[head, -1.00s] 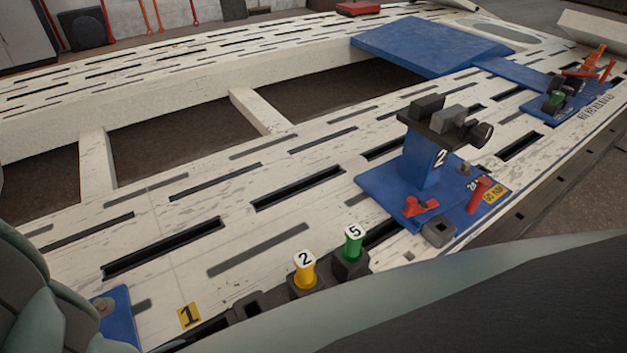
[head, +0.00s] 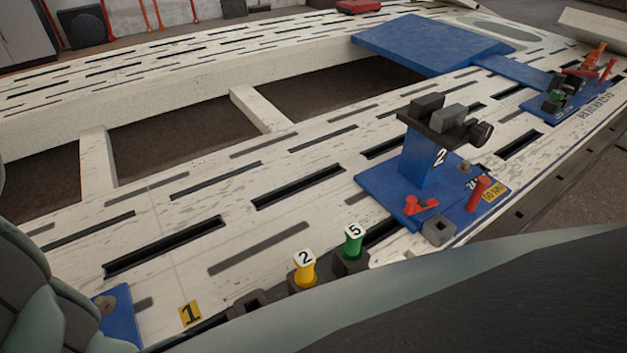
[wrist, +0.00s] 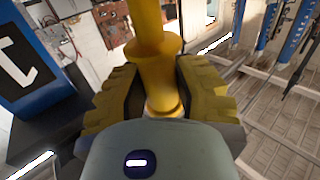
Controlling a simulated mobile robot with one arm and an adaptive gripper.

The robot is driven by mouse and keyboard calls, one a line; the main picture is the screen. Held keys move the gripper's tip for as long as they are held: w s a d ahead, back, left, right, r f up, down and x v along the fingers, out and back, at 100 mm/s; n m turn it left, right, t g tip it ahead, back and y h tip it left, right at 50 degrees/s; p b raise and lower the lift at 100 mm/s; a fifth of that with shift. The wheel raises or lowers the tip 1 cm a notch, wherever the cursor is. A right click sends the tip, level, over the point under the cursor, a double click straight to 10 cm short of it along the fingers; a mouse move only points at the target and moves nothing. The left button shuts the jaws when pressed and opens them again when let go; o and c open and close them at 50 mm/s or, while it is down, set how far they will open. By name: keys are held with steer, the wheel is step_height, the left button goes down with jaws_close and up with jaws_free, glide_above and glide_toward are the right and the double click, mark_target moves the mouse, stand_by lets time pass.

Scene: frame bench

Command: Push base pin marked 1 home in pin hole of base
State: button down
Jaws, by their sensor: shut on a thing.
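My gripper (wrist: 165,105) is shut on a yellow pin (wrist: 157,45) in the wrist view. The pin has a collar above the fingers, and its lower end is hidden by the gripper body. No number shows on it. A blue upright (wrist: 22,55) with a white mark like a 1 stands left of the gripper in the wrist view. In the head view a blue base plate (head: 122,315) shows at the lower left, mostly hidden by my arm. The pin hole cannot be made out, so I cannot tell whether the pin is in it. My gripper is hidden in the head view.
A yellow 1 label (head: 190,313) lies on the pale slotted bench (head: 200,285). A yellow pin marked 2 (head: 305,265) and a green pin marked 5 (head: 353,240) stand in dark holders. An empty holder (head: 250,302) is beside them. A blue clamp stand (head: 425,160) marked 2 rises at right.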

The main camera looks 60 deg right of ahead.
steer(key=shift+f+b, duration=3)
steer(key=shift+f, duration=1.1)
steer(key=c, duration=0.7)
jaws_free()
steer(key=shift+v, duration=6)
